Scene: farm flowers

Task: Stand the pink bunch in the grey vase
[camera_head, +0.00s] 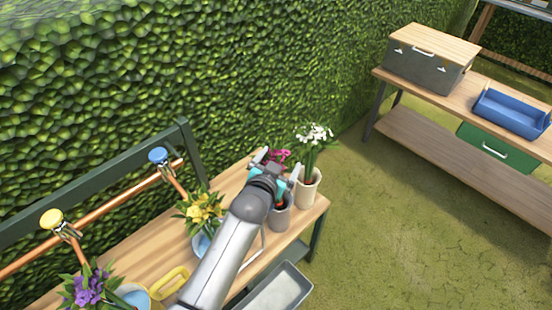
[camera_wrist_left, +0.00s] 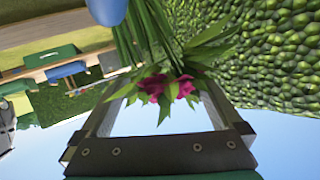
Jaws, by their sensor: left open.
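The pink bunch (camera_head: 279,155) shows just beyond my left gripper (camera_head: 277,165), above the grey vase (camera_head: 280,217) on the near wooden bench. My left gripper is open, with a finger on either side of the bunch. In the left wrist view, the magenta blooms (camera_wrist_left: 165,87) and green leaves show between the spread fingers of the left gripper (camera_wrist_left: 165,98). Green stems run to the top edge of that view. My gripper and arm hide the lower stems and part of the vase in the head view, so I cannot tell how deep they sit. My right gripper is not seen.
White flowers (camera_head: 315,134) stand in a cream pot (camera_head: 308,190) close beside the grey vase. Yellow flowers (camera_head: 202,207), purple flowers (camera_head: 88,286), a yellow-handled item (camera_head: 170,282) and a grey tray (camera_head: 278,290) are nearby. A hedge is behind; another bench (camera_head: 455,95) is right.

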